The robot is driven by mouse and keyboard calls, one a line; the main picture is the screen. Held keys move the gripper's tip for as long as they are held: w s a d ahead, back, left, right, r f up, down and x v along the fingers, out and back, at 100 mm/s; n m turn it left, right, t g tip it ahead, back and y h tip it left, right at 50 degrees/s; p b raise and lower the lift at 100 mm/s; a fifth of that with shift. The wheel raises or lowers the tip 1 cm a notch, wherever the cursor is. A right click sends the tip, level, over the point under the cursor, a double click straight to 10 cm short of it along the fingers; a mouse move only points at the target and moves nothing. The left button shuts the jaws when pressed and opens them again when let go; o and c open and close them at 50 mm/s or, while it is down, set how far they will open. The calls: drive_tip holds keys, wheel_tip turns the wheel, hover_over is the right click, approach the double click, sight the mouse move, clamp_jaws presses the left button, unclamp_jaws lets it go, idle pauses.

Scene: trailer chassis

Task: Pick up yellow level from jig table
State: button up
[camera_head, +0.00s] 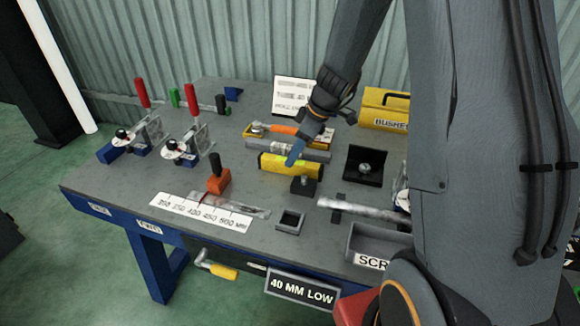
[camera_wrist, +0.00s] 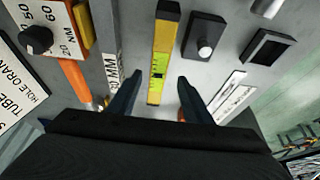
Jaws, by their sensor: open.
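The yellow level (camera_head: 284,165) lies on the grey jig table (camera_head: 120,189), near its middle, with a green vial and black end parts. In the wrist view the level (camera_wrist: 164,50) runs lengthwise between my two fingers, with clear gaps on both sides. My gripper (camera_head: 296,157) is open, its blue fingertips at the level in the head view. In the wrist view the fingers of my gripper (camera_wrist: 156,88) stand apart and nothing is held. I cannot tell the exact height of the fingertips over the table.
A black block with a knob (camera_head: 303,185) stands close beside the level. A grey bar and an orange-handled tool (camera_head: 285,130) lie behind it. An orange block (camera_head: 218,180), a label strip (camera_head: 200,214) and red-handled clamps (camera_head: 190,140) are to the left.

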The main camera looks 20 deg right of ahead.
sight(266, 162)
drive_tip(key=shift+p+x, duration=0.85)
drive_tip(key=shift+x, duration=1.65)
drive_tip(key=shift+w+d, duration=0.1)
drive_tip(key=shift+d, duration=0.05)
clamp_jaws()
